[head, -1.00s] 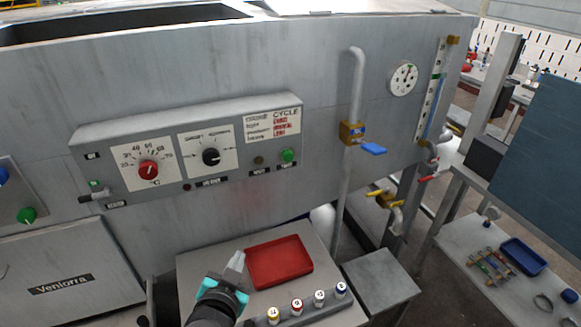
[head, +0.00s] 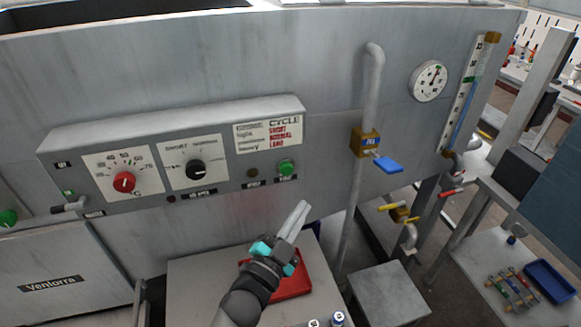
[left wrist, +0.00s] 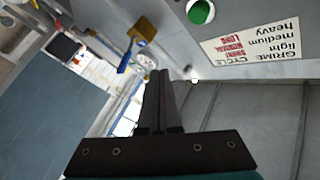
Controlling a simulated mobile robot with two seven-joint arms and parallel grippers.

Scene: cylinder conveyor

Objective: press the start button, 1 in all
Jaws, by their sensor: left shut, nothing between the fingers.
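The green start button (head: 286,167) sits at the right end of the grey control panel (head: 225,192), under the cycle label. It also shows in the left wrist view (left wrist: 200,12), at the top edge. My left gripper (head: 302,208) is shut and empty. In the head view it appears a little below the button, pointing up and right, apart from the panel. Its closed fingers also show in the left wrist view (left wrist: 159,88), below and left of the button. My right gripper is not in view.
A red tray (head: 290,285) lies on the bench below my left gripper. A vertical pipe with a blue-handled valve (head: 388,164) stands to the right of the panel. A red knob (head: 124,182) and a black knob (head: 195,169) are on the panel's left.

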